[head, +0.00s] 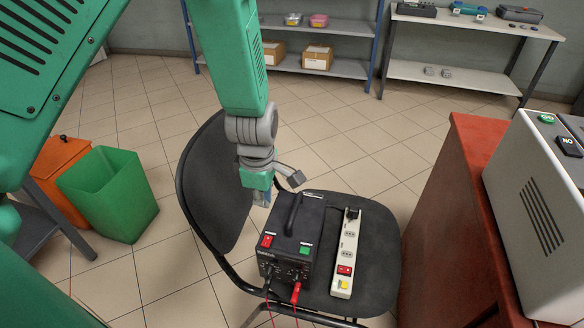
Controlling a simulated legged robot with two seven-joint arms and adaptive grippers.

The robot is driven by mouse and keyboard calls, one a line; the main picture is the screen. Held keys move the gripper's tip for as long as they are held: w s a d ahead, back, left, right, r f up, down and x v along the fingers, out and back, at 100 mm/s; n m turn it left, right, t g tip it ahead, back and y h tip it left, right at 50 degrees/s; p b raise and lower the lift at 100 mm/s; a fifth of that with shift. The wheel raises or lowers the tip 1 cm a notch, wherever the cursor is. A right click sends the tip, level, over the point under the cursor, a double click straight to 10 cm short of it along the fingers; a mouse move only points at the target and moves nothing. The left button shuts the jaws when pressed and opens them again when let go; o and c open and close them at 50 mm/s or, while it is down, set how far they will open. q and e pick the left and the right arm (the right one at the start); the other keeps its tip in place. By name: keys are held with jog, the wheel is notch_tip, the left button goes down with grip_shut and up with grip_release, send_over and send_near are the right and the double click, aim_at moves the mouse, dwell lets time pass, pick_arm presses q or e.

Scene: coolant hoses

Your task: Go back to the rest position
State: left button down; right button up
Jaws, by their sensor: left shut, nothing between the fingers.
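My left gripper (264,196) hangs at the end of my green arm, just above and behind a black power unit (292,240) on a dark chair (375,260). It is shut and holds nothing. I cannot tell whether it touches the unit. The unit has a handle, a red and a green switch on top, and a red and a black plug in its front with red cables. My right gripper is not in view.
A white power strip (346,250) lies beside the unit on the seat. A red table (450,230) with a grey box (540,210) stands at right. A green bin (110,195) and an orange bin (58,165) stand at left. Shelves (345,68) line the back; tiled floor between is clear.

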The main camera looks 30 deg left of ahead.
pick_arm(q)
jog(key=s+f+m, duration=0.7)
jog(key=s+m, duration=0.3)
jog(key=s, duration=0.1)
jog(key=s+f+m, duration=0.8)
jog(key=s+m, duration=0.3)
jog(key=shift+s+f, duration=0.15)
jog(key=shift+s, duration=0.1)
